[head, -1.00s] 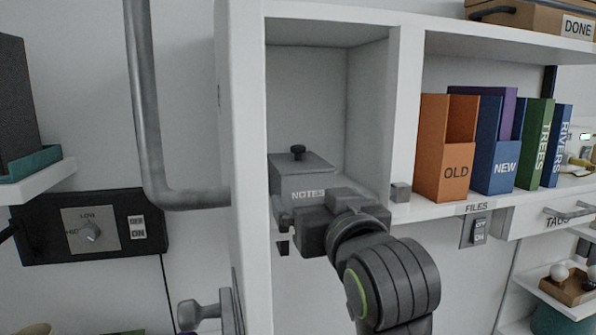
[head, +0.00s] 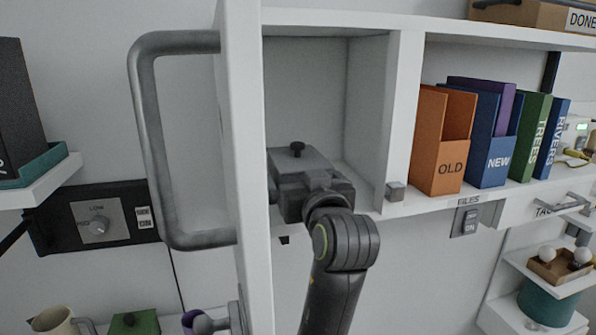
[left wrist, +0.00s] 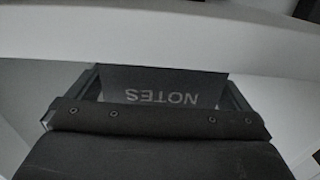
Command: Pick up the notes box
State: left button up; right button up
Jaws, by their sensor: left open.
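The grey notes box (head: 305,160) stands in the open cubby of the white shelf, with a small black knob on its lid. My left gripper (head: 298,192) is in front of the box and hides its front label in the head view. In the left wrist view the front of the notes box (left wrist: 150,85) shows, its label upside down, between the two open fingers. I cannot tell whether the fingers touch its sides. My right gripper is not in view.
A white side panel with a large grey handle (head: 145,130) stands left of the cubby. An orange OLD file (head: 440,150) stands beyond the divider.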

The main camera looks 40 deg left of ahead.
pick_arm(q)
jog(key=shift+p+x, duration=0.35)
jog(key=shift+x, duration=0.7)
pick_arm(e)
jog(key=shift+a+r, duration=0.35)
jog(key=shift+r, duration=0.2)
pick_arm(q)
jog(key=shift+d, duration=0.1)
jog(key=shift+c, duration=0.4)
jog(key=c, duration=1.3)
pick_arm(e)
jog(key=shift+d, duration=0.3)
pick_arm(q)
jog(key=shift+o, duration=0.2)
jog(key=shift+r, duration=0.15)
